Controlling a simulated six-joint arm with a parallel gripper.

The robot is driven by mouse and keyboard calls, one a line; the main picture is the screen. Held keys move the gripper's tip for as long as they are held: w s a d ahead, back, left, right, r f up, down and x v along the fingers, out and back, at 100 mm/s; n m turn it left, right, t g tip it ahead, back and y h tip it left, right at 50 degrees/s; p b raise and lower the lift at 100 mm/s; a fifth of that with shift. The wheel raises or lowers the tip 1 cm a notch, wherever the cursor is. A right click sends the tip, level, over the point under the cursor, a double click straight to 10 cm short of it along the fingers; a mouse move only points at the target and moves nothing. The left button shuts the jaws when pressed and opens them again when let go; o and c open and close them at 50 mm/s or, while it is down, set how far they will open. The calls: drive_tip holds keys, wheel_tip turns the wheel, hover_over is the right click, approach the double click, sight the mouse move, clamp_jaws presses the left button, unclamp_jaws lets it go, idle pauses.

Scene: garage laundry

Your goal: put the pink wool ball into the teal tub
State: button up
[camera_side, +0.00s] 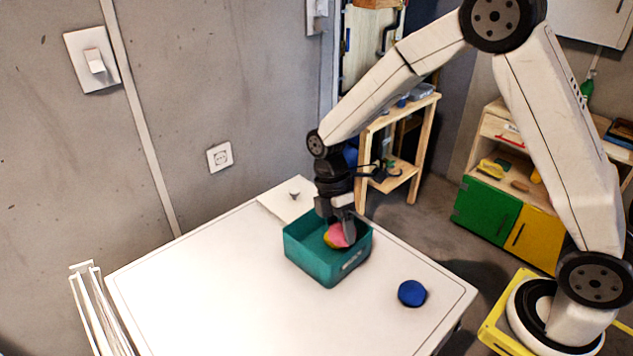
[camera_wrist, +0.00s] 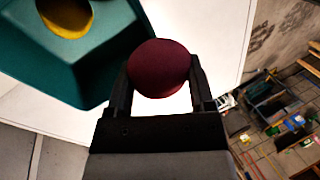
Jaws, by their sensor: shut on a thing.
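My gripper (camera_side: 342,222) points down and is shut on the pink wool ball (camera_side: 341,236). In the wrist view the ball (camera_wrist: 160,68) looks dark pink and sits between the two fingers of my gripper (camera_wrist: 160,84). The teal tub (camera_side: 318,266) stands upright on the white table. In the side view the held ball overlaps the tub's opening. In the wrist view the tub (camera_wrist: 84,72) is at upper left, with the ball to the right of its wall in the picture. The ball's exact height over the rim is hard to tell.
A yellow ball (camera_wrist: 66,18) lies inside the tub; part of it shows in the side view (camera_side: 328,241). A blue ball (camera_side: 412,293) lies on the white table (camera_side: 220,290), right of the tub. The table's left part is clear. A wall stands behind.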

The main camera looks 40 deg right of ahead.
drive_tip(key=shift+w+a+f, duration=0.2)
drive_tip(key=shift+w+f, duration=1.25)
drive_tip(key=shift+f, duration=0.05)
drive_tip(key=shift+w+a+f, duration=0.2)
drive_tip(key=shift+w+f, duration=1.2)
drive_tip(key=shift+f, duration=0.05)
drive_tip(key=shift+f, duration=0.1)
drive_tip(key=shift+w+f, duration=0.15)
drive_tip(key=shift+w, duration=0.05)
drive_tip(key=shift+f, duration=1.6)
drive_tip(key=shift+f, duration=0.1)
drive_tip(key=o, duration=1.2)
drive_tip(key=shift+w, duration=0.1)
drive_tip(key=shift+v, duration=2.1)
